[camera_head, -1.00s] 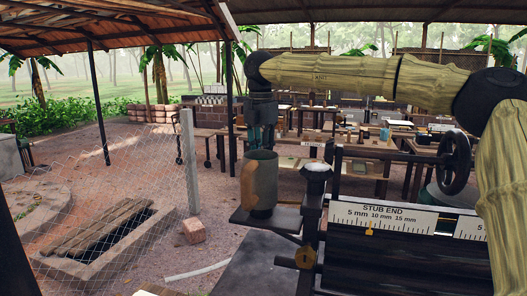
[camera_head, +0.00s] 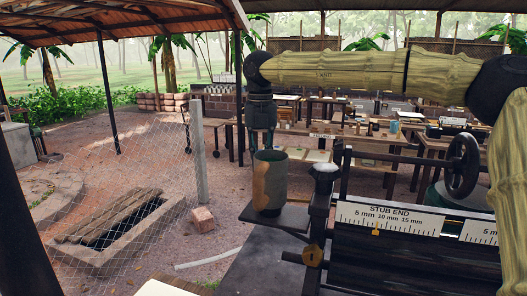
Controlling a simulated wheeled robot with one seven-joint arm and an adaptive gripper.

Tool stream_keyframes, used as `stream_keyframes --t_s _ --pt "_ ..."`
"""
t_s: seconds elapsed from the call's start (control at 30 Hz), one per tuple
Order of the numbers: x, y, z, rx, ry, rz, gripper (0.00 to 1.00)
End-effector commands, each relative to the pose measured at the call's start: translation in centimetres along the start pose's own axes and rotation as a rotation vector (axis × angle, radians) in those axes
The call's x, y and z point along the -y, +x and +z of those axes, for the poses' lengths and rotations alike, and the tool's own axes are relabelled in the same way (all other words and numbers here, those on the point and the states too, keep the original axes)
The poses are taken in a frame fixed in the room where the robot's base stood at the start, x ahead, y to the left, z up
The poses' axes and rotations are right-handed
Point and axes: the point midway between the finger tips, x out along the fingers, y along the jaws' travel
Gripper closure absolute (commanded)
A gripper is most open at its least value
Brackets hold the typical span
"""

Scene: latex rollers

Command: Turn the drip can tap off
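The drip can (camera_head: 269,183), a grey-green and rust-brown open-topped cylinder, stands upright on a small dark shelf (camera_head: 278,217) at the left end of the roller machine. I cannot make out its tap. My gripper (camera_head: 262,142) hangs pointing down, dark and small, just above the can's rim in the picture. I cannot tell whether it is above or behind the can, and its fingers are too dark to read as open or shut. Nothing shows held in it.
The roller machine (camera_head: 420,262) fills the lower right, with a "STUB END" scale (camera_head: 400,217), a black handwheel (camera_head: 463,165), a white-topped post (camera_head: 325,178) and a brass piece (camera_head: 313,256). A wire fence and post (camera_head: 199,160) stand left. Benches (camera_head: 410,150) lie behind.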

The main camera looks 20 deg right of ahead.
Motion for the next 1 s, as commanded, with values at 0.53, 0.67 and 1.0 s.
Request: stream_keyframes --t_s 0.53,0.67,1.0 --pt "-0.11 -0.01 -0.23 0.0 -0.05 0.001 1.0" --pt "-0.11 0.0 -0.23 0.0 -0.049 0.001 0.78" --pt "-0.1 0.0 -0.22 0.0 -0.049 0.0 0.57"
